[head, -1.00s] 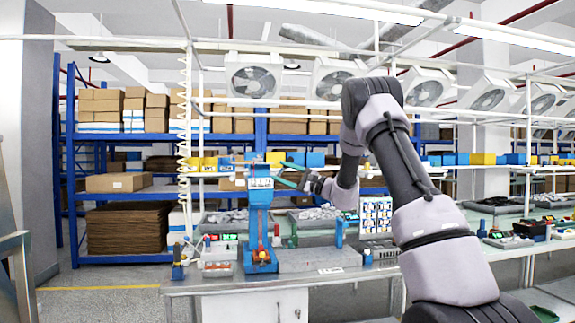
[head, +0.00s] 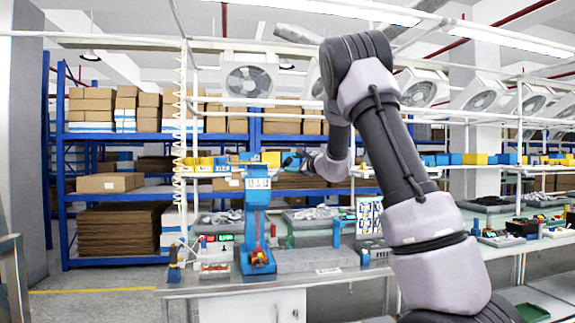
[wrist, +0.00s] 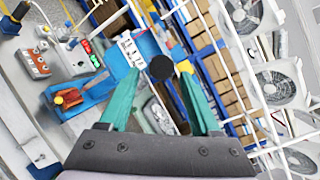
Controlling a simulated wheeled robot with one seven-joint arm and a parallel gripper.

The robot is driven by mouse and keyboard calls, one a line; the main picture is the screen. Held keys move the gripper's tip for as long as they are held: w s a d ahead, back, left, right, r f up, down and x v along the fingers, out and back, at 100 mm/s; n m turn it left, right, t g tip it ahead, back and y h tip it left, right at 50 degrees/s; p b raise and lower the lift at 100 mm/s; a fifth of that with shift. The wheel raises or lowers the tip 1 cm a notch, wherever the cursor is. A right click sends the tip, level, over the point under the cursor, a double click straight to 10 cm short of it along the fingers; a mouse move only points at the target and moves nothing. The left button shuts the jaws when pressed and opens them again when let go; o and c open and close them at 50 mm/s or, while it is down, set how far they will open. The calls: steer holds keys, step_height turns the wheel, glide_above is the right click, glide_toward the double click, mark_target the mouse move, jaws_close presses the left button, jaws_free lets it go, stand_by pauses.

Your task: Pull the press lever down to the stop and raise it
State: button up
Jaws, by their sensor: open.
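The blue press (head: 257,215) stands upright on the workbench, with a white label on its head and a red and yellow part low on its front. The label also shows on the press in the wrist view (wrist: 129,47). The lever's round black knob (wrist: 161,68) is in the middle of the wrist view. My gripper (wrist: 159,77) is open, its two teal fingers on either side of the knob. I cannot tell whether either finger touches it. In the head view my gripper (head: 294,162) is at the right of the press head, small and partly hidden by my wrist.
A white panel with small coloured items (head: 369,215) stands further right. Blue shelving with boxes is behind.

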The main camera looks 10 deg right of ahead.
mark_target(288, 166)
steer(key=shift+x, duration=2)
jaws_close()
